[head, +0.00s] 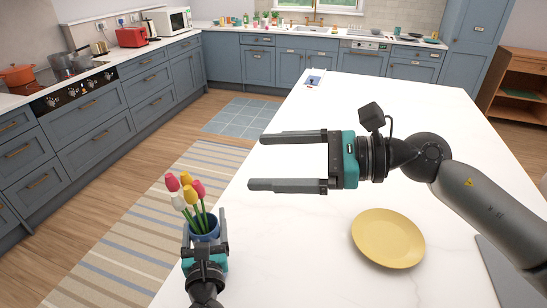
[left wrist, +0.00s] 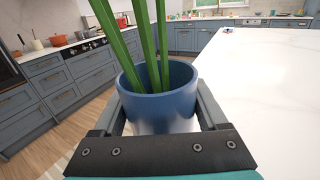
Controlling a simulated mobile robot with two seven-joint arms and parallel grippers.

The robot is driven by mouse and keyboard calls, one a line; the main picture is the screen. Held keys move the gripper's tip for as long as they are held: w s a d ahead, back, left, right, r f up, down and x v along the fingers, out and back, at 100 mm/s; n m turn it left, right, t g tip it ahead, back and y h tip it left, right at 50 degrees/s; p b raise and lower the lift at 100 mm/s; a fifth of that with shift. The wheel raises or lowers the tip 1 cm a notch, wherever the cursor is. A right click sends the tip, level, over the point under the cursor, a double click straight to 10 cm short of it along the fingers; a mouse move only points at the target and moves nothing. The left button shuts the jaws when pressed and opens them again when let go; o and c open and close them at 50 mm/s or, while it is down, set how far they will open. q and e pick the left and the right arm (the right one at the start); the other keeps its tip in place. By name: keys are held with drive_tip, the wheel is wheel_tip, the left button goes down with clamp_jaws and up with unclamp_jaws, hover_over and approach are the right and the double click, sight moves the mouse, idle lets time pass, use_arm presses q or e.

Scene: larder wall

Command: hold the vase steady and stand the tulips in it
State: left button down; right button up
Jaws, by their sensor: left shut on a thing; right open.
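The blue vase (head: 205,231) stands at the left edge of the white island, with the tulips (head: 188,189) upright in it, leaning a little to the left. The tulips have pink, yellow and white heads and green stems. My left gripper (head: 206,236) is shut on the vase, one finger on each side. In the left wrist view the vase (left wrist: 160,95) sits between the fingers, and the green stems (left wrist: 140,45) go down inside its rim; their lower ends are hidden. My right gripper (head: 290,161) is open and empty above the island, to the right of the flowers and apart from them.
A yellow plate (head: 388,238) lies on the island (head: 300,260) below my right arm. A small blue and white item (head: 314,79) is at the island's far end. A grey flat thing (head: 498,268) is at the right edge. Much of the worktop is clear.

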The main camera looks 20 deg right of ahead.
use_arm(q)
unclamp_jaws()
drive_tip(key=shift+s, duration=0.1)
